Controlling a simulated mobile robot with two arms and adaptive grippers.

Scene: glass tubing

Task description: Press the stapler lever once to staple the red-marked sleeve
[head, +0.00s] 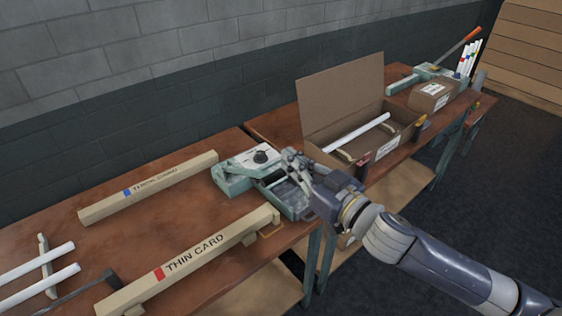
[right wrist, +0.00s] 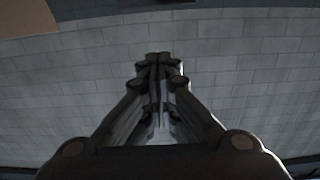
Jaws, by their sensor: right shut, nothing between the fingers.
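The red-marked sleeve (head: 215,250), a long tan card box lettered THIN CARD, lies along the front of the near table. A green bench device (head: 235,183) with a pale top and black knob stands just beyond its right end. A second green device (head: 432,72) at the far right has a long raised lever (head: 458,47) with an orange grip. I cannot tell for certain which one is the stapler. My right gripper (head: 288,155) is shut and empty, over or beside the nearer device; contact is unclear. It also shows shut in the right wrist view (right wrist: 158,62), against the grey wall. My left gripper is out of view.
A blue-marked sleeve (head: 150,188) lies toward the wall. White tubes (head: 40,262) rest on a rack at the lower left. An open cardboard box (head: 342,95) holds a white tube. The table between the sleeves is clear.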

